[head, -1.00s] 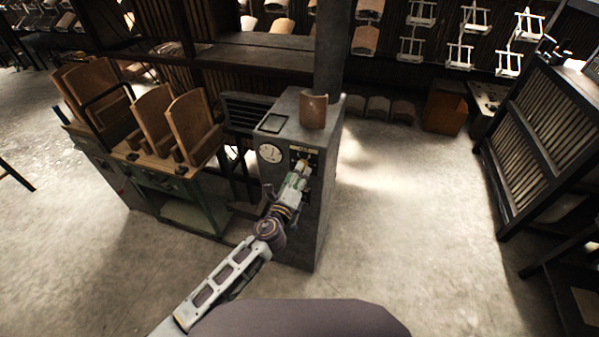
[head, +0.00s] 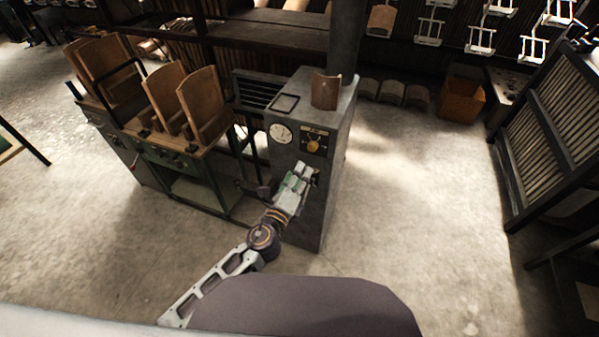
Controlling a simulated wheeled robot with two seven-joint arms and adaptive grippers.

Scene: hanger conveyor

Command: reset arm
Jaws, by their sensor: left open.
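My left arm reaches up from the lower left in the head view. My left gripper (head: 306,173) is open and in front of the grey control cabinet (head: 309,213), below its yellow knob (head: 313,146). The gripper appears empty, and the knob is in full view above it. I cannot tell whether the fingertips touch the cabinet's front. A round white dial (head: 281,133) sits to the left of the knob. My right gripper is not in view.
A curved tile (head: 325,91) stands on the cabinet top. A green workbench (head: 200,195) with several wooden pieces is to the left. A slatted rack (head: 560,120) and an orange-brown box (head: 461,100) are to the right. The floor (head: 430,220) between is clear.

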